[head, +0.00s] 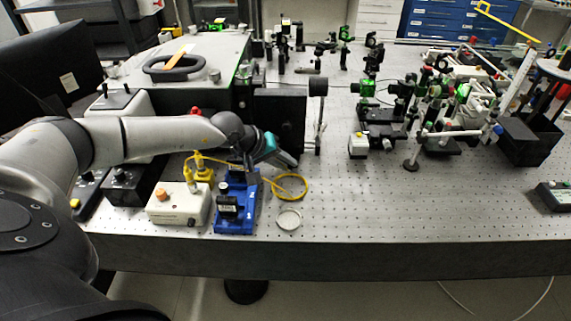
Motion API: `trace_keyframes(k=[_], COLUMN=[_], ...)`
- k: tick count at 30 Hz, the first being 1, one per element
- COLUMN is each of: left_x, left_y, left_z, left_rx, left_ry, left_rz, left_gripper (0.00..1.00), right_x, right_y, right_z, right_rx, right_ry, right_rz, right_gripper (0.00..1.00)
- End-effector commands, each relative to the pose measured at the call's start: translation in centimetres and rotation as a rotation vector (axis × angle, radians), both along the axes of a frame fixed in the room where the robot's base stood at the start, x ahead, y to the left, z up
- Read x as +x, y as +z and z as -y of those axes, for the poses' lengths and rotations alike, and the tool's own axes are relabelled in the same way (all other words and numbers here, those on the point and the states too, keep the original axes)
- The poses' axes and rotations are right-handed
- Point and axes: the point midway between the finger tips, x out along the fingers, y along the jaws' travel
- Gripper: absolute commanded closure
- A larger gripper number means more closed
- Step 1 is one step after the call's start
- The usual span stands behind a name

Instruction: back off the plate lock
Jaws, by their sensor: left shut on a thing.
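The gripper is shut on a small part, most likely the plate lock. The hand and fingers hide that part, and I cannot see how far it is turned. The blue mount has a black block (228,206) on its front. My right gripper is not in view.
A cream box (178,206) with an orange knob stands left of the mount. A yellow cable loop (291,187) and a pale round dish (289,220) lie to its right. Optics on posts (378,122) stand farther right. The bench's front right is mostly clear.

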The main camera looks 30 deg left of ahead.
Motion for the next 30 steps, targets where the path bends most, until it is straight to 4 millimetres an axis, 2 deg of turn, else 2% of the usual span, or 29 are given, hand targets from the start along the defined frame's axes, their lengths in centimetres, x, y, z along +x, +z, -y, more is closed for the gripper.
trace_keyframes(k=[3,4,11,22,30], left_x=[0.0,0.0,0.0,-0.3,-2.8], left_y=[0.0,0.0,0.0,0.5,3.5], left_z=[0.0,0.0,0.0,-0.2,-1.3], left_rx=[0.001,0.001,0.0,0.001,0.004], left_ry=[0.0,0.0,0.0,0.0,0.0], left_rz=[-0.002,-0.002,-0.001,0.0,-0.001], left_gripper=[1.0,0.76,0.5,0.49,0.49], right_x=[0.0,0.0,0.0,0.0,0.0], right_y=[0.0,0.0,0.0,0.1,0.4], right_z=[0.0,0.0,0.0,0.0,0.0], right_rx=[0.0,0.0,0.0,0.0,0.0], right_ry=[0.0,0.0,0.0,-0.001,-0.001], right_rz=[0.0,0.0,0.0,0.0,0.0], right_gripper=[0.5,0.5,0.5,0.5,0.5])
